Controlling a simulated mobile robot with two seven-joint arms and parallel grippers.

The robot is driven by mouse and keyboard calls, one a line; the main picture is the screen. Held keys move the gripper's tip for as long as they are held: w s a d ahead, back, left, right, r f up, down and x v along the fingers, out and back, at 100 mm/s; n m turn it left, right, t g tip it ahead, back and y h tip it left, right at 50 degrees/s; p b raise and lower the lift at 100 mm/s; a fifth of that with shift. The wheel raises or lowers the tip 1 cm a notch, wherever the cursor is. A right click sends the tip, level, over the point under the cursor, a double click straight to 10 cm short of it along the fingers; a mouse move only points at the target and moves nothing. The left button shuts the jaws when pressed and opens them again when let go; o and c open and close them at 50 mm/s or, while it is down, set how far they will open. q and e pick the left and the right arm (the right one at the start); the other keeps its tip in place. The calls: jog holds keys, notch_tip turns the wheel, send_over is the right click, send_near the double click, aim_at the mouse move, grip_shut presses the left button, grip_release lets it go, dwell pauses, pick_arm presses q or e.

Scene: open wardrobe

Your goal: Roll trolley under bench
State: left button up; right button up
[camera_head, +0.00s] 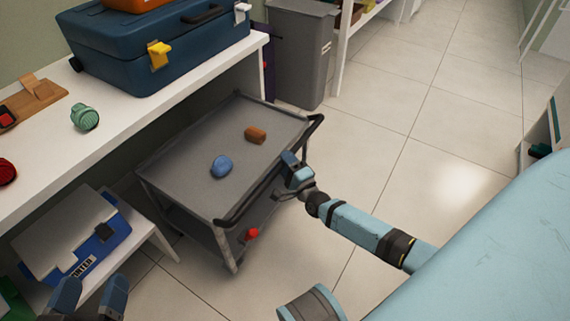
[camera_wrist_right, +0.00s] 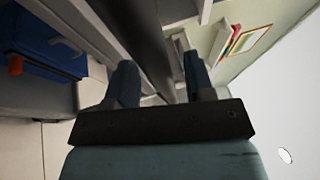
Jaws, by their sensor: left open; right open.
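The grey trolley (camera_head: 190,178) stands on the tiled floor at the front of the white bench (camera_head: 130,122). I cannot tell how much of it is under the bench top. Its dark handle (camera_head: 250,200) runs along the side facing me. My right gripper (camera_head: 292,177) is open at this handle. In the right wrist view, a dark bar (camera_wrist_right: 150,35) passes between the open fingers of the right gripper (camera_wrist_right: 160,85), apparently the handle. My left gripper (camera_head: 90,298) is open and empty at the bottom left, apart from the trolley.
A blue rock-like item (camera_head: 221,166) and a brown block (camera_head: 255,135) lie on the trolley. A blue toolbox (camera_head: 150,50) stands on the bench. A grey bin (camera_head: 298,55) stands behind the trolley. A low white stand with a blue-and-white case (camera_head: 75,235) is at left. Floor at right is clear.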

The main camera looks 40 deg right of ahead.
jog(key=shift+w, duration=0.3)
grip_shut()
jog(key=shift+r, duration=0.1)
jog(key=shift+a, duration=0.1)
